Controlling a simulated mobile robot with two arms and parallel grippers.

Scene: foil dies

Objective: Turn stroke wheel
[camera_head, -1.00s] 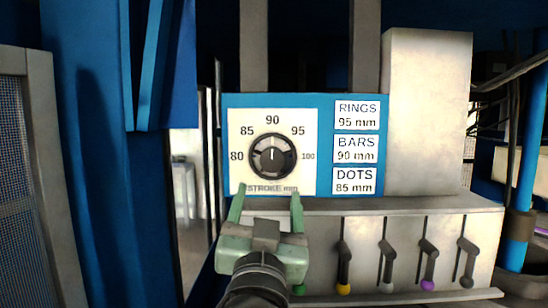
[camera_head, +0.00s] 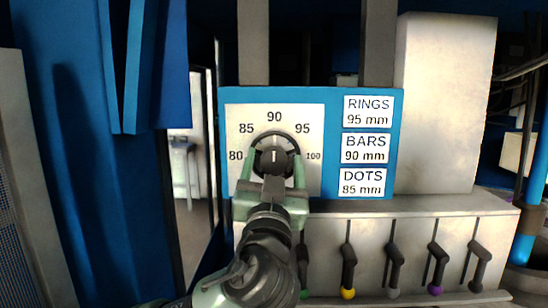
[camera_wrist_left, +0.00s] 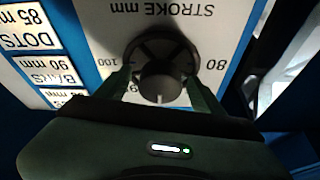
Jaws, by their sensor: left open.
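The stroke wheel (camera_head: 275,152) is a round dark knob with a white pointer line, on a white dial plate (camera_head: 234,122) marked 80 to 100. In the head view the pointer stands upright, toward 90. My left gripper (camera_head: 273,165) is open, its green fingers on either side of the wheel's lower part, which the gripper partly hides. In the left wrist view the wheel (camera_wrist_left: 160,75) appears upside down between the two fingers (camera_wrist_left: 160,90). Whether the fingers touch it cannot be told. My right gripper is not in view.
Signs right of the dial read RINGS 95 mm (camera_head: 368,111), BARS 90 mm (camera_head: 365,149) and DOTS 85 mm (camera_head: 362,182). Below is a grey panel (camera_head: 322,235) with several levers, including a yellow-tipped one (camera_head: 348,270) and a purple-tipped one (camera_head: 437,267). A grey box (camera_head: 445,100) stands right of the signs.

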